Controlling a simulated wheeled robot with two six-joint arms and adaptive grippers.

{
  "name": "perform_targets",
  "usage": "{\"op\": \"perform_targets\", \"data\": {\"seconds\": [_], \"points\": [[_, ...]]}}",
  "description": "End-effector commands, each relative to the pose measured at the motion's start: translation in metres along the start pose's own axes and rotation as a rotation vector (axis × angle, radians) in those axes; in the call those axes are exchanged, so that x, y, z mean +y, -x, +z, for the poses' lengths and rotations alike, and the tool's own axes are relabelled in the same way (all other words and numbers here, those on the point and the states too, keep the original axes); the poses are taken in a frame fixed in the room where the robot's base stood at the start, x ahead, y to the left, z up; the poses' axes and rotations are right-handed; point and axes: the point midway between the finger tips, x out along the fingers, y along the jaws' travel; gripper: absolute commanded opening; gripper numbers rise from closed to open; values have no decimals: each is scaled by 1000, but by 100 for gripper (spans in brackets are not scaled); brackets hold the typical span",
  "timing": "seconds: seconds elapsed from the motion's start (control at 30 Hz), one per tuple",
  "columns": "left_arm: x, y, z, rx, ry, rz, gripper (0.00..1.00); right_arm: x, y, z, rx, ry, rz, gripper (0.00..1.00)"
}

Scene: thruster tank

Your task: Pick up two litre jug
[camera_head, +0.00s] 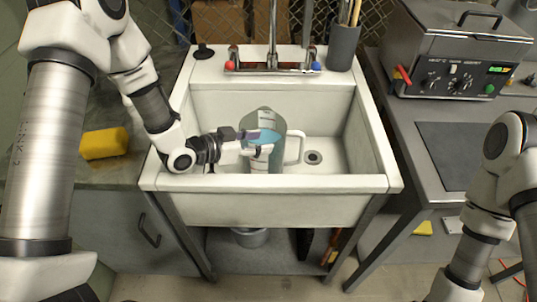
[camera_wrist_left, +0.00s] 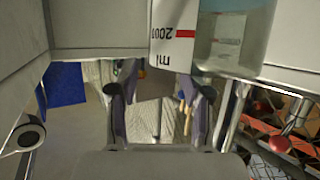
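The clear jug (camera_head: 280,127) stands upright in the white sink, with blue liquid inside and its handle on the right. In the left wrist view the jug (camera_wrist_left: 232,42) is at the top, with an upside-down "2000 ml" label beside a red mark. Whether a finger touches the jug cannot be told. My right gripper is out of view; only my right arm shows.
The sink (camera_head: 340,180) has walls around the jug and a drain to its right. A tap (camera_head: 272,58) stands behind. A dark cup of tools (camera_head: 343,47) is at the back right corner. A yellow sponge (camera_head: 104,143) lies left, a grey heated bath (camera_head: 455,55) right.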

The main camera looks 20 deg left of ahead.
Motion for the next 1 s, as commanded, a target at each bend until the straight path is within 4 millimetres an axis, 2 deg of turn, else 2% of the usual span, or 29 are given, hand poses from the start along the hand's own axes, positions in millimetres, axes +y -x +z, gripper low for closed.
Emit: {"op": "perform_targets", "data": {"seconds": [0.13,0.3,0.4,0.63,0.77,1.0], "points": [[2,-16,0,-2,-1,3,48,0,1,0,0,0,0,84],[2,-50,0,-2,-3,4,48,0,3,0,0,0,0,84],[2,-62,0,-1,0,2,48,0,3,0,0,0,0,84],[1,-64,0,0,3,1,48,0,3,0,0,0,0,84],[1,-63,0,0,2,1,2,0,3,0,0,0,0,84],[0,-63,-4,7,-2,0,0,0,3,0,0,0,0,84]]}}
